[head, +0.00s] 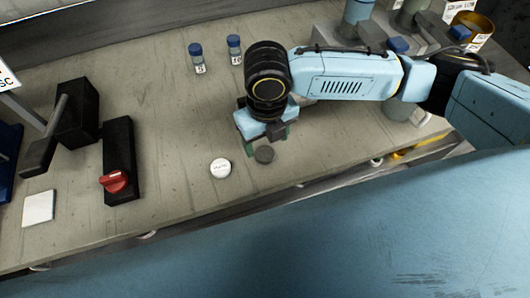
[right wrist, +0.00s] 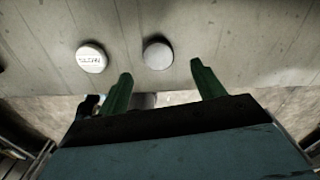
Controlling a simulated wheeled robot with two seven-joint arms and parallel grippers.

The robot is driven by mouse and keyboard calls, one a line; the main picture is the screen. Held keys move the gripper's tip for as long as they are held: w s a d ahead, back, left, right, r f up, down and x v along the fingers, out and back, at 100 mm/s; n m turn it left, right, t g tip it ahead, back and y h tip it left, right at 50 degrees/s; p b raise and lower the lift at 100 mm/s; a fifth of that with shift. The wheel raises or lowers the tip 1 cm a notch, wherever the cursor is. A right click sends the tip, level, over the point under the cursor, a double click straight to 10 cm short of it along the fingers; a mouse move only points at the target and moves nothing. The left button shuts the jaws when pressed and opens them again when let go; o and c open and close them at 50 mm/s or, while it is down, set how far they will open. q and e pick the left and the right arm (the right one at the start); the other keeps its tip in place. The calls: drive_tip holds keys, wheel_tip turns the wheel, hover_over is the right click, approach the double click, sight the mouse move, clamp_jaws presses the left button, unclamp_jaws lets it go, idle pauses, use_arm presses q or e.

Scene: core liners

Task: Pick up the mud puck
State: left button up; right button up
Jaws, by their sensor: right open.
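A plain dark grey puck (head: 264,154), likely the mud puck, lies flat on the worktop near its front edge. It also shows in the right wrist view (right wrist: 158,55), ahead of and between the green fingertips. My right gripper (head: 266,142) is open and empty, right beside the grey puck in the head view. Its fingers also show apart in the right wrist view (right wrist: 161,72). A white puck (head: 220,168) with small lettering that I cannot read surely lies just left of the grey one, outside the fingers. My left gripper is not in view.
Two blue-capped vials (head: 197,58) stand behind on the worktop (head: 165,110). A black device with a red knob (head: 114,181) and a white square (head: 38,208) are at left. Containers, including an orange one (head: 472,30), stand at the back right. The worktop's front edge is close.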

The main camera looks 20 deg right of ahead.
sight(265, 153)
wheel_tip(265, 153, down, 5)
drive_tip(key=shift+a, duration=0.1)
drive_tip(key=shift+w, duration=0.1)
drive_tip(key=c, duration=1.1)
